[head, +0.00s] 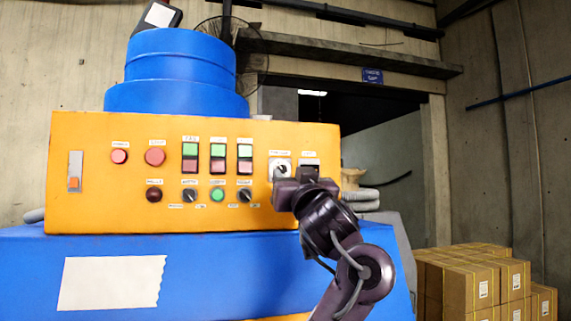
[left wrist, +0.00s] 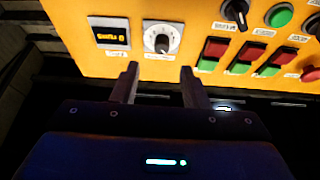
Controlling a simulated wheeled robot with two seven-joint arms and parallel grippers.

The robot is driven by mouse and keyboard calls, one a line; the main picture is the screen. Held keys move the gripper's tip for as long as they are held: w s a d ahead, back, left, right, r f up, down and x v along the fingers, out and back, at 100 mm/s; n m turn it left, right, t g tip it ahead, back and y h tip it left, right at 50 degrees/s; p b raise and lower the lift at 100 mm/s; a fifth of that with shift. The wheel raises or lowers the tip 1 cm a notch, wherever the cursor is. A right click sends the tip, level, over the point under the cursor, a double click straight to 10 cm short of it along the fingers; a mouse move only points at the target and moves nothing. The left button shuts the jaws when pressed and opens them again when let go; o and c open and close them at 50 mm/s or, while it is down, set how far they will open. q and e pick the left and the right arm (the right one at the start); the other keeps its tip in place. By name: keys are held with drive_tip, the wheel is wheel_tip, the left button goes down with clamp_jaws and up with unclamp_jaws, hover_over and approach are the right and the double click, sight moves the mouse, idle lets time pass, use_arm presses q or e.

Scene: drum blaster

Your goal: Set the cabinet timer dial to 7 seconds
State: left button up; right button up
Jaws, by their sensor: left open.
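The timer dial (head: 280,169) is a black knob on a white round plate, on the right part of the orange cabinet panel (head: 90,205). My left gripper (head: 294,182) is right in front of the panel beside the dial and covers the dial's lower part. In the left wrist view, which is upside down, the dial (left wrist: 162,39) lies beyond and between the open, empty fingers (left wrist: 160,70), apart from them. Beside it is a small dark display (left wrist: 109,33) with yellow characters too small to read surely. The dial's exact setting cannot be told. My right gripper is not in view.
Red and green rocker switches (head: 217,158), buttons and two small black knobs (head: 190,195) sit left of the dial. A blue drum (head: 180,70) stands above the panel. Cardboard boxes (head: 470,275) are stacked at the lower right.

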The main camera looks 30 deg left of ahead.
sight(282, 171)
use_arm(q)
drive_tip(key=p+x, duration=0.1)
drive_tip(key=x, duration=0.1)
drive_tip(key=f+p+x, duration=0.1)
drive_tip(key=x, duration=0.1)
drive_tip(key=shift+w+a+r, duration=0.2)
drive_tip(key=shift+a, duration=0.3)
drive_tip(key=shift+w+a, duration=0.15)
drive_tip(key=shift+w, duration=0.05)
drive_tip(key=shift+c, duration=2)
drive_tip(key=c, duration=0.5)
clamp_jaws()
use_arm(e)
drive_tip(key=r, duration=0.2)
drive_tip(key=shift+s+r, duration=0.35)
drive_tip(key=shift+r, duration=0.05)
